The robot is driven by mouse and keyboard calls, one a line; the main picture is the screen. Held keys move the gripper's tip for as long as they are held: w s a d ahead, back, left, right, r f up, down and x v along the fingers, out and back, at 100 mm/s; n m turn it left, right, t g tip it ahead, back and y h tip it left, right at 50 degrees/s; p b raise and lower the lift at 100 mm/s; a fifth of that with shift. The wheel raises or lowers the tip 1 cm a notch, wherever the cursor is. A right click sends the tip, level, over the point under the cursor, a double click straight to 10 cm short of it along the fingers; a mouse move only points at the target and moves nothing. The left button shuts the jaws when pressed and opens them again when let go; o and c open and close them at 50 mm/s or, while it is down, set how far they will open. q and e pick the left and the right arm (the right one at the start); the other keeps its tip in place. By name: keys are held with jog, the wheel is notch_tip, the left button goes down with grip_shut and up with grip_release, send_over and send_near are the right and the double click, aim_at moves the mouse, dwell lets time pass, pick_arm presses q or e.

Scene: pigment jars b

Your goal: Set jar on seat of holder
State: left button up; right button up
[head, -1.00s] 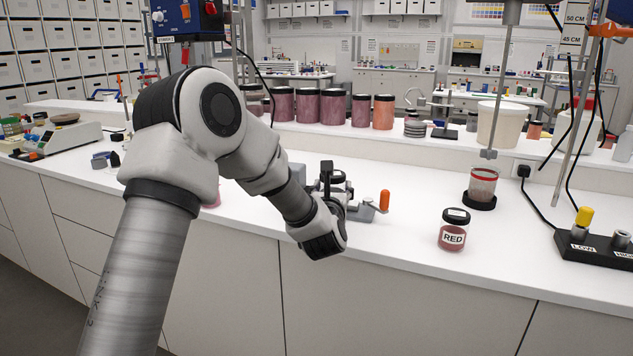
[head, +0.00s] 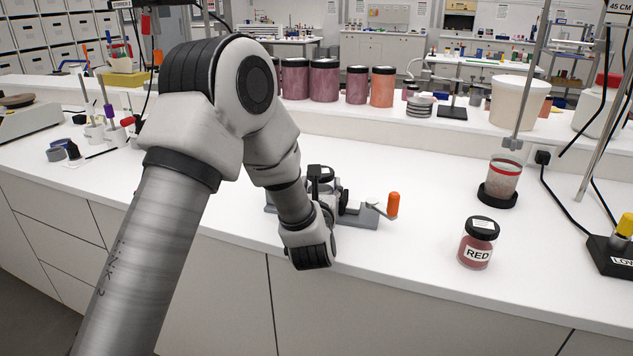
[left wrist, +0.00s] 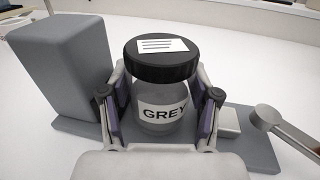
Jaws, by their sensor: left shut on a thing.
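A jar with a black lid and a label reading GREY (left wrist: 160,108) stands upright in the left wrist view. My left gripper (left wrist: 161,116) is shut around its body, one finger on each side. The holder is a grey base with a tall block (left wrist: 62,70) left of the jar and a small light block to its right. The jar is over the holder's base between these blocks; I cannot tell whether its bottom touches the seat. In the head view the holder (head: 362,221) is partly hidden behind my left arm. My right gripper is not in view.
The holder's crank has an orange handle (head: 393,204). A jar labelled RED (head: 478,243) stands to the right on the white bench (head: 420,265). A red-rimmed glass vessel (head: 502,178) stands behind it. Large pigment jars line the back ledge. The bench between holder and RED jar is clear.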

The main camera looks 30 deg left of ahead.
pick_arm(q)
jog(key=shift+w+a+f, duration=0.25)
jog(key=shift+w+f, duration=0.2)
jog(key=shift+s+d+r, duration=0.2)
jog(key=shift+s, duration=0.3)
jog(key=shift+f+b, duration=0.2)
jog(key=shift+b, duration=0.15)
jog(key=o, duration=1.2)
jog(key=shift+w, duration=0.2)
jog(key=shift+r, duration=0.1)
